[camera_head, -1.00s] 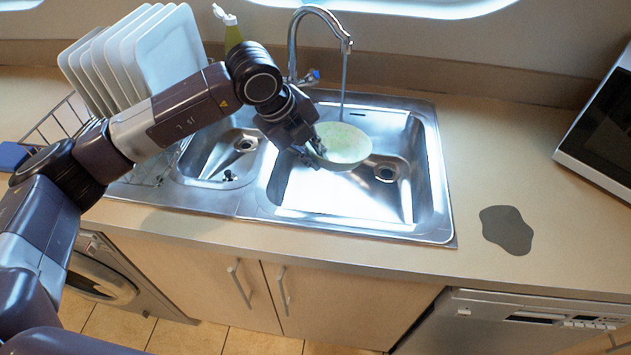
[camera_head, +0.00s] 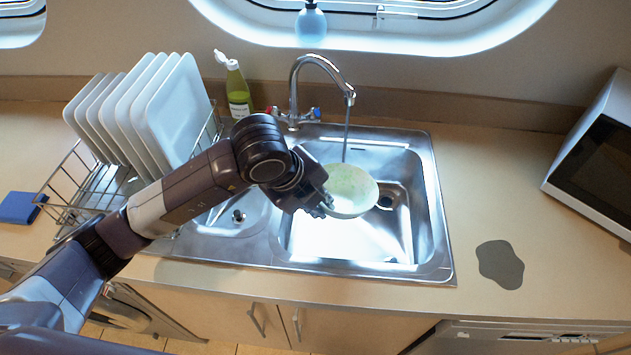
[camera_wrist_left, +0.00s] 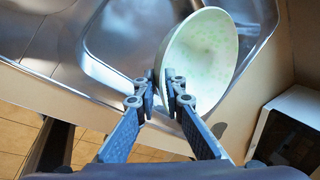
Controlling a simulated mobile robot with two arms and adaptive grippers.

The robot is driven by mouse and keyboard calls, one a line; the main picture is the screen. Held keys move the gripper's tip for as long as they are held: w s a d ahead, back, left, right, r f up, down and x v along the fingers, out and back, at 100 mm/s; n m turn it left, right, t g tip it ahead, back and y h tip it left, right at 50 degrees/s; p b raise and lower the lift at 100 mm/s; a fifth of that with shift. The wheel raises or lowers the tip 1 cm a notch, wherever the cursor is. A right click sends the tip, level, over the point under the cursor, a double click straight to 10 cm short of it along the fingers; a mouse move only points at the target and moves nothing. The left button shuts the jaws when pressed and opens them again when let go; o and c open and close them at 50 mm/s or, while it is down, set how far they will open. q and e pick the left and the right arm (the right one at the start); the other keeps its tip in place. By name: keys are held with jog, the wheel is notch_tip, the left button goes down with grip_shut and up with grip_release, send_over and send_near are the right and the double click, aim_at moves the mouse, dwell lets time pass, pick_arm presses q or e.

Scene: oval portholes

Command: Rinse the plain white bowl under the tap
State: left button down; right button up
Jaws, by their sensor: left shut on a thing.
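The tap (camera_head: 318,62) runs a thin stream of water (camera_head: 346,135) that comes down to the bowl's far edge. I cannot tell whether it falls inside or just behind. My right gripper is not in view.
A rack of white plates (camera_head: 140,110) stands left of the sink, with a blue sponge (camera_head: 20,207) beside it. A green bottle (camera_head: 237,90) stands behind the sink. A microwave (camera_head: 600,150) and a grey patch (camera_head: 500,264) are on the right counter. The counter between is clear.

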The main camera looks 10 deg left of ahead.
pick_arm(q)
jog(key=shift+r, duration=0.2)
jog(key=shift+w+f, duration=0.2)
jog(key=shift+w, duration=0.2)
jog(key=w, duration=0.2)
jog(key=w+b, duration=0.1)
jog(key=shift+w+f, duration=0.35)
jog(key=shift+w, duration=0.05)
jog(key=w+f+b, duration=0.2)
jog(key=w+b, duration=0.2)
jog(key=w, duration=0.7)
jog(key=shift+a+b, duration=0.3)
jog(key=shift+a, duration=0.05)
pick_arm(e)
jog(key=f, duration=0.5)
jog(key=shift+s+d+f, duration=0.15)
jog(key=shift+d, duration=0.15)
pick_arm(q)
jog(key=shift+w, duration=0.1)
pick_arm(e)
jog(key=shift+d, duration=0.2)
pick_arm(q)
jog(key=shift+d, duration=0.15)
jog(key=shift+d, duration=0.35)
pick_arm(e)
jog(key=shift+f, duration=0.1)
